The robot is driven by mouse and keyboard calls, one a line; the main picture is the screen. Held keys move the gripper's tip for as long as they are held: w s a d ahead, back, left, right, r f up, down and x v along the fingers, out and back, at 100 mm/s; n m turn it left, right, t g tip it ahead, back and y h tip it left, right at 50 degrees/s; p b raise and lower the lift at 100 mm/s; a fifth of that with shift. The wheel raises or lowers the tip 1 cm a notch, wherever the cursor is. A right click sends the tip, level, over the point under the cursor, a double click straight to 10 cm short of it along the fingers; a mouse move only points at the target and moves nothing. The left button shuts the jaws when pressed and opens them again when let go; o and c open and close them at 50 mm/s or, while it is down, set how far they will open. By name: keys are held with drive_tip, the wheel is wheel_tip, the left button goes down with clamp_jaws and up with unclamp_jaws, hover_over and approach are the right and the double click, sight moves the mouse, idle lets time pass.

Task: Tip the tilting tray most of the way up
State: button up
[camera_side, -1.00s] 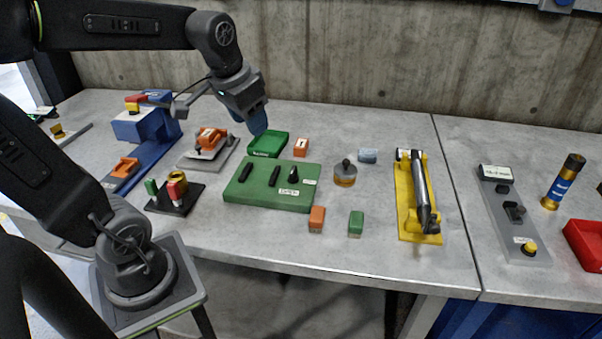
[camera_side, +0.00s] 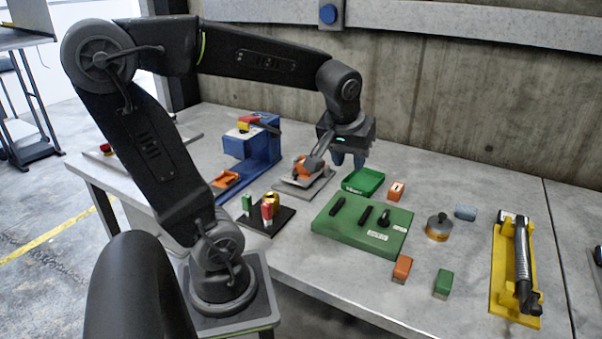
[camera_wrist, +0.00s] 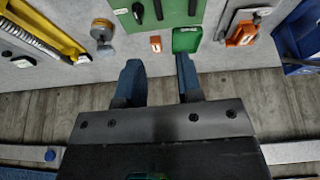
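An orange, block-like piece (camera_side: 308,166) sits on a grey base plate (camera_side: 297,188) on the bench and looks like the tilting tray, though I cannot be sure. It also shows at the upper right of the wrist view (camera_wrist: 243,33), with its grey plate beside it. A small green open tray (camera_side: 363,181) lies flat to its right and shows in the wrist view (camera_wrist: 187,40). My gripper (camera_side: 348,160) hangs behind and above the green tray, to the right of the orange piece. Its blue fingers are apart and empty in the wrist view (camera_wrist: 160,70).
A green block (camera_side: 345,238) with black handles lies in front. A blue stand with an orange tray (camera_side: 226,180) is at left, beside a black base (camera_side: 262,226) with upright pegs. Small orange and green blocks and a yellow fixture (camera_side: 500,280) lie right. A concrete wall rises behind.

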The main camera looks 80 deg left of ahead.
drive_tip(key=w+a+f+n+g+y, duration=0.1)
drive_tip(key=a+f+n+g, duration=0.2)
drive_tip(key=a+n, duration=0.85)
drive_tip(key=n+g, duration=0.2)
approach(296, 172)
drive_tip(key=x, duration=0.9)
drive_tip(key=shift+r, duration=0.1)
clamp_jaws()
